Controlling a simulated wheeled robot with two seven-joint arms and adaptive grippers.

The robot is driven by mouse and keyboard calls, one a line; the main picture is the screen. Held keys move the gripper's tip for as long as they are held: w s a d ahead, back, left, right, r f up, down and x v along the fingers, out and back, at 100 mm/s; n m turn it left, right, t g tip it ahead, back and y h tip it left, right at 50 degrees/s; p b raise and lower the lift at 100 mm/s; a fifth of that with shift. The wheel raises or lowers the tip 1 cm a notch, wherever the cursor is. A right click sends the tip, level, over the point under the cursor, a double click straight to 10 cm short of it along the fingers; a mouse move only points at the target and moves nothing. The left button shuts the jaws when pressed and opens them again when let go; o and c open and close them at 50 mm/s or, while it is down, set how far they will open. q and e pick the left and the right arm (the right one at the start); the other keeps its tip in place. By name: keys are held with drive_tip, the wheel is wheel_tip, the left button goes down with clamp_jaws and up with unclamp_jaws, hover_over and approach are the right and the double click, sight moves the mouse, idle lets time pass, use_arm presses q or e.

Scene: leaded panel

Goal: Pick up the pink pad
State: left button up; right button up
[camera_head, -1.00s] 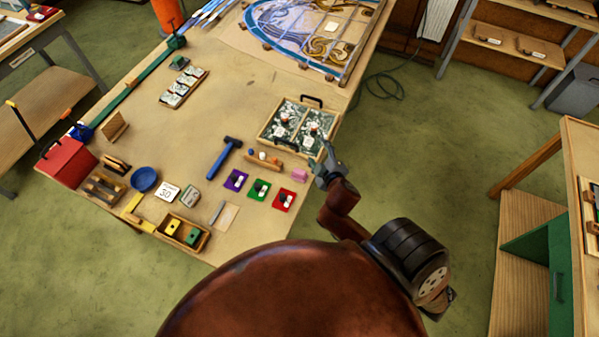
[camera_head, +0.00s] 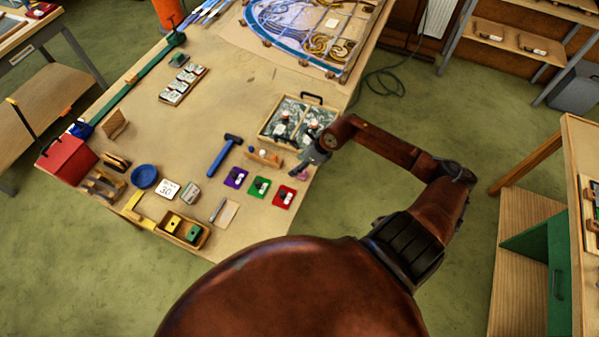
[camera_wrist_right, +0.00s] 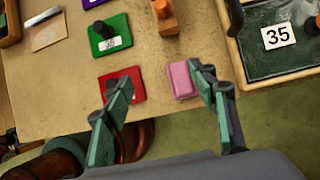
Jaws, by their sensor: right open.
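The pink pad (camera_wrist_right: 181,79) lies on the wooden table near its edge in the right wrist view, beside the red square. In the head view only a sliver of the pink pad (camera_head: 302,176) shows beneath my right gripper (camera_head: 304,168). My right gripper (camera_wrist_right: 163,100) is open and empty in the right wrist view, its green-padded fingers on either side of the view. The pad is between the fingers in that picture, closer to the right finger. I cannot tell the height between them. My left gripper is not in view.
A red square (camera_head: 284,197) and a green square (camera_head: 259,188) with knobs lie close by. A wooden tray with dark green panels (camera_head: 268,132) stands behind the gripper. A blue hammer (camera_head: 222,158) lies to the left. The table's right edge is near the pad.

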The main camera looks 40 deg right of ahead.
drive_tip(key=d, duration=0.1)
drive_tip(key=d+f, duration=0.1)
drive_tip(key=d+h, duration=0.1)
drive_tip(key=shift+s+f+g, duration=0.15)
drive_tip(key=shift+s+g, duration=0.2)
drive_tip(key=shift+g, duration=0.05)
drive_tip(key=shift+p+x, duration=0.35)
drive_tip(key=shift+x, duration=0.5)
drive_tip(key=p+x, duration=0.2)
drive_tip(key=x, duration=0.3)
drive_tip(key=shift+s, duration=0.2)
drive_tip(key=shift+w+f, duration=0.15)
drive_tip(key=shift+f, duration=0.2)
drive_tip(key=c, duration=1.3)
drive_tip(key=shift+c, duration=0.2)
